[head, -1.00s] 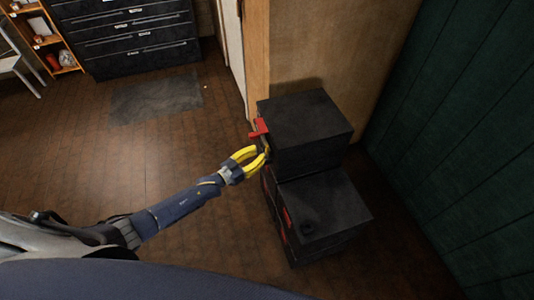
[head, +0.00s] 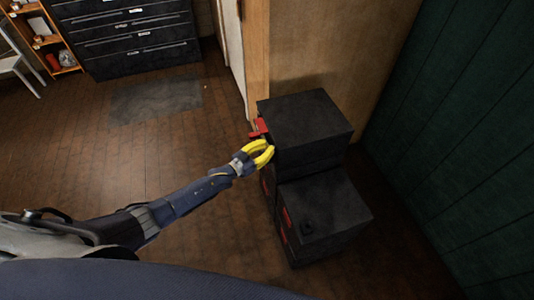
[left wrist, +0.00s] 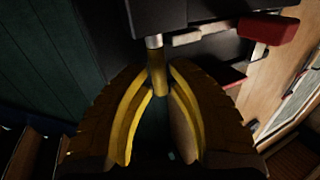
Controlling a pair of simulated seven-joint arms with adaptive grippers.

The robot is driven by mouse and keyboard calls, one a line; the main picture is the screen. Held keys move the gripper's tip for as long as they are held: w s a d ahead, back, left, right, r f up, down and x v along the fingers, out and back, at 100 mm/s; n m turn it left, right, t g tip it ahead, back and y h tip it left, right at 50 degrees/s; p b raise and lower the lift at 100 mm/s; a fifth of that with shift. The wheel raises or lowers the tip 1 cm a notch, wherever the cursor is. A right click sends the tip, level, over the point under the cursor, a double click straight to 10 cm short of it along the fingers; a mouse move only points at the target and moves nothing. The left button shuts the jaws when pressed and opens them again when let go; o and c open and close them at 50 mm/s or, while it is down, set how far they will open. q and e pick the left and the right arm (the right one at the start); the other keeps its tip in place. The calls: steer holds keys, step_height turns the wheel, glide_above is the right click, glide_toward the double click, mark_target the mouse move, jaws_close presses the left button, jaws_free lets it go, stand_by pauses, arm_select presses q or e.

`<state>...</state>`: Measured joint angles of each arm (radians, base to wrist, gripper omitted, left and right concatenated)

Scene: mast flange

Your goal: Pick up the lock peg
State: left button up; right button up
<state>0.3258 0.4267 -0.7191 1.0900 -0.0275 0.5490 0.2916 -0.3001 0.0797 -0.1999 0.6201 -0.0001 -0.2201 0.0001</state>
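The lock peg (left wrist: 157,70) shows in the left wrist view as a small pin with a silvery collar and a brass-yellow shank, against the dark face of a black box. My left gripper (left wrist: 162,82) has its yellow fingers closed in on both sides of the shank, and they seem to touch it. The collar end meets a black block (left wrist: 155,14). In the head view my left gripper (head: 270,148) is at the left side of the upper black box (head: 305,118), and I cannot make out the peg there. My right gripper is in neither view.
A red handle (head: 259,128) sticks out from the upper box just beyond the gripper; it also shows in the left wrist view (left wrist: 268,28). A lower black box (head: 322,205) stands in front. A wooden wall (head: 330,50) is close behind. Floor to the left is clear.

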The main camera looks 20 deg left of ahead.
arm_select(q)
jaws_close()
steer(key=shift+r, duration=0.1)
